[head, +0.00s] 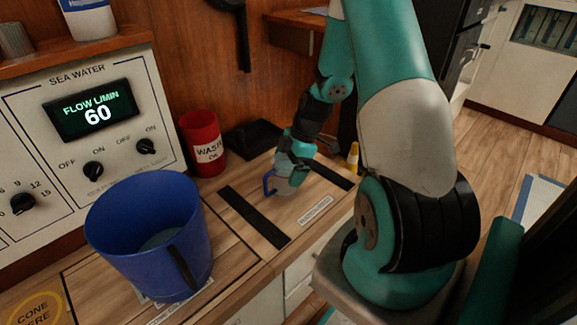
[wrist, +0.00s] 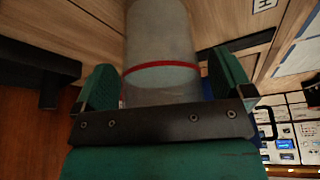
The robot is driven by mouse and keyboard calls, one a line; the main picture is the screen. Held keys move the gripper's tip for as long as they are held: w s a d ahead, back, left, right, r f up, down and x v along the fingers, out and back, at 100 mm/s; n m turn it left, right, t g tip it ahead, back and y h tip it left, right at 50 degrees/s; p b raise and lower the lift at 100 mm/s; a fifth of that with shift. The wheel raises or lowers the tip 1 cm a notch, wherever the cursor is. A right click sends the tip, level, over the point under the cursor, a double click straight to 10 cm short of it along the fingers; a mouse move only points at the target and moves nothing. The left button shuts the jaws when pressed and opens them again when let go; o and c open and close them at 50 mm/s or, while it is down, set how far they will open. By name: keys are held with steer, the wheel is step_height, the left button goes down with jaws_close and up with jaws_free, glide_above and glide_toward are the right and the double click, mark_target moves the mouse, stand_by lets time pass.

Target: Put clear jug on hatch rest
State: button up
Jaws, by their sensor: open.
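The clear jug (head: 283,188) has a blue handle and stands upright on the wooden counter, between two black strips. A small label plate, too small to read, lies in front of it; I take this strip-framed patch as the hatch rest (head: 297,206). My gripper (head: 297,168) is at the jug's upper part and hides some of it. In the wrist view, the jug (wrist: 160,45) shows a red band and lies between my gripper's (wrist: 163,82) two green fingers, which are open. Whether a finger touches it I cannot tell.
A large blue bucket (head: 130,225) stands at the front left. A red waste oil can (head: 204,145) and a black tray (head: 253,138) are behind the jug. The sea water panel (head: 60,165) is at left. A yellow bottle (head: 353,157) stands to the right.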

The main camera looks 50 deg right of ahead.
steer(key=shift+r, duration=0.15)
steer(key=shift+r+p, duration=0.35)
steer(key=shift+r, duration=0.05)
steer(key=p+v, duration=0.4)
steer(key=v, duration=0.8)
steer(key=a+r+m+g, duration=0.1)
steer(key=a+r, duration=0.4)
steer(key=a, duration=0.5)
steer(key=a+r+m, duration=0.1)
steer(key=a+r, duration=0.4)
steer(key=a, duration=0.6)
steer(key=s+a+r+m+g, duration=0.1)
steer(key=s+a+r+m, duration=0.2)
steer(key=s+a, duration=1.1)
step_height(320, 180, up, 3)
steer(key=shift+r+m, duration=0.1)
steer(key=shift+m, duration=0.3)
steer(key=shift+s, duration=0.15)
